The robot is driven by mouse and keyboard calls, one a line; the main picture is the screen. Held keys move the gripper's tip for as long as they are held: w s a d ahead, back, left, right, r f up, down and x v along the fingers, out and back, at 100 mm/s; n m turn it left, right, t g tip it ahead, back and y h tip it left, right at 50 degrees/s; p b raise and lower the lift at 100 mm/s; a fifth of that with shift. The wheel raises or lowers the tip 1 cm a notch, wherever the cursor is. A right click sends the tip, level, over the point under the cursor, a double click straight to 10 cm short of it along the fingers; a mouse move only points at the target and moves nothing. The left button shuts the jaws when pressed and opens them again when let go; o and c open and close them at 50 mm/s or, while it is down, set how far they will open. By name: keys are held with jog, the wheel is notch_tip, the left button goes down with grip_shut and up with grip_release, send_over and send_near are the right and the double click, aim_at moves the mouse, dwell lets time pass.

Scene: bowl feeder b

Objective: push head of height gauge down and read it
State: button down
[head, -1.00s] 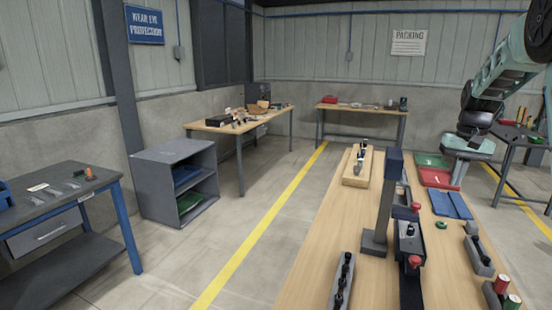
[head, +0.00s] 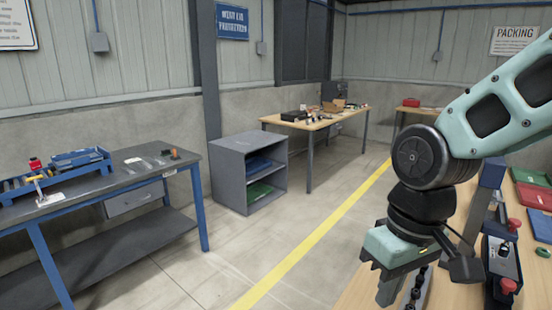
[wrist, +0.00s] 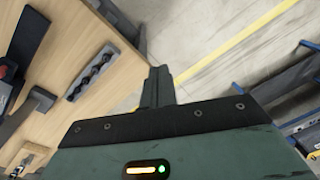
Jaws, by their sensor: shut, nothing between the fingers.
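A small upright device with a red and black top (head: 36,165) stands at the left end of the dark, blue-legged bench (head: 110,185). It may be the height gauge, but it is too small to be sure, and no reading can be made out. My gripper (head: 388,298) hangs over the near left edge of the wooden table (head: 360,290), well to the right of that device and apart from it. In the wrist view my gripper (wrist: 158,72) has its fingers together with nothing between them.
A blue rack (head: 80,160) lies beside the device. A grey shelf unit (head: 230,175) stands beyond the bench. Open floor with a yellow line (head: 300,248) separates the bench and wooden table. A dark block with several round spots (wrist: 92,73) lies on the table near my gripper.

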jog(key=s+a+f+n, duration=0.2)
jog(key=s+f+n, duration=0.1)
jog(key=s, duration=0.7)
jog(key=shift+a+b, duration=0.3)
jog(key=shift+a, duration=0.1)
jog(key=shift+s+f, duration=0.1)
jog(key=shift+s, duration=0.05)
